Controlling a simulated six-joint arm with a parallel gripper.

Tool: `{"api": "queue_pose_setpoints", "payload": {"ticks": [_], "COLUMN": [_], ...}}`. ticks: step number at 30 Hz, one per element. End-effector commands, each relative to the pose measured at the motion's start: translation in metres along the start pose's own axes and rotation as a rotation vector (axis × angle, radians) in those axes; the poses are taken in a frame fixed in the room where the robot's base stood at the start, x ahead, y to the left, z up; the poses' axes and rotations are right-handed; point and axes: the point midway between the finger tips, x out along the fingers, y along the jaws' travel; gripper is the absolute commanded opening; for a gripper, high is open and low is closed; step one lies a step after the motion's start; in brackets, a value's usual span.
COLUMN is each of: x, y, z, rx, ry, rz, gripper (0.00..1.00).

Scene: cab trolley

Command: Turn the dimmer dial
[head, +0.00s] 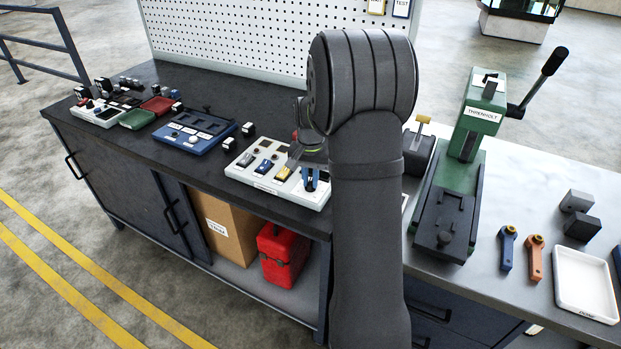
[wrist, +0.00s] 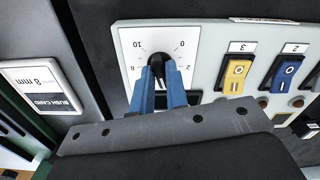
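The dimmer dial (wrist: 157,62) is a small black knob on a white scale plate (wrist: 135,42) with numbers around it, at the right end of a light grey switch panel (head: 250,178). In the wrist view my gripper (wrist: 160,72) has its two blue fingers at the knob, one on each side. The dark knob fills most of the gap between the tips, and I cannot tell whether both fingers press on it. In the head view the blue fingers (head: 311,180) point down at the panel's right end, and the dial is hidden there.
Yellow (wrist: 236,73) and blue (wrist: 287,70) rocker switches sit beside the dial on the panel. A card (wrist: 42,86) lies on the other side. A green press (head: 470,150) with a long lever stands right of my arm.

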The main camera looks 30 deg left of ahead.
Motion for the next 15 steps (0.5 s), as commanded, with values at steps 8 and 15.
{"api": "queue_pose_setpoints", "payload": {"ticks": [8, 15], "x": [-0.0003, -0.0005], "y": [0.0000, -0.0001], "z": [-0.0001, 0.0000], "rx": [0.014, 0.156], "ry": [0.000, 0.000], "rz": [0.000, 0.000], "gripper": [0.00, 0.00]}}
